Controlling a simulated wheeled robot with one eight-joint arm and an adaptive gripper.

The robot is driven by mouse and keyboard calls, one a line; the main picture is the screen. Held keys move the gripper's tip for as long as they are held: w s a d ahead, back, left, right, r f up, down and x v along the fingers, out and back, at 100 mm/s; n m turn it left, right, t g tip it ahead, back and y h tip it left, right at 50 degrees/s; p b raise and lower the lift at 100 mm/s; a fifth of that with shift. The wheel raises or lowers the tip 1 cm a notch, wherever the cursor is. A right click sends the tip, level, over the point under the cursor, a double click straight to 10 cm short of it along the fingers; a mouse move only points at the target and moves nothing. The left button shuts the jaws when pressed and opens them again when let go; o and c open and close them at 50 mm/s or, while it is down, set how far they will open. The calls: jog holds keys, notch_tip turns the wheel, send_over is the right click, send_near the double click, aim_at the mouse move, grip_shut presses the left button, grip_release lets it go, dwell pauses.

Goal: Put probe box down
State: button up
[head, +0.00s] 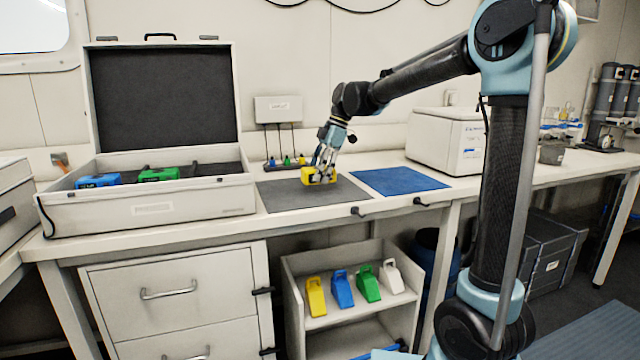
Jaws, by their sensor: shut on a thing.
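The probe box, a small yellow box with dark parts (313,178), is at the grey mat (285,198) on the bench, near the mat's far edge. My gripper (321,172) reaches down from the upper right and is shut on the yellow box. The fingers cover part of its top and right side. I cannot tell whether the box touches the mat or is held slightly above it.
An open case (215,196) holding a blue box (97,181) and a green box (158,174) stands left. A blue mat (400,181) lies right of the grey mat. A white machine (437,141) stands further right. The grey mat's front is clear.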

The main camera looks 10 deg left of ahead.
jog(key=shift+f, duration=1.6)
jog(key=o, duration=1.4)
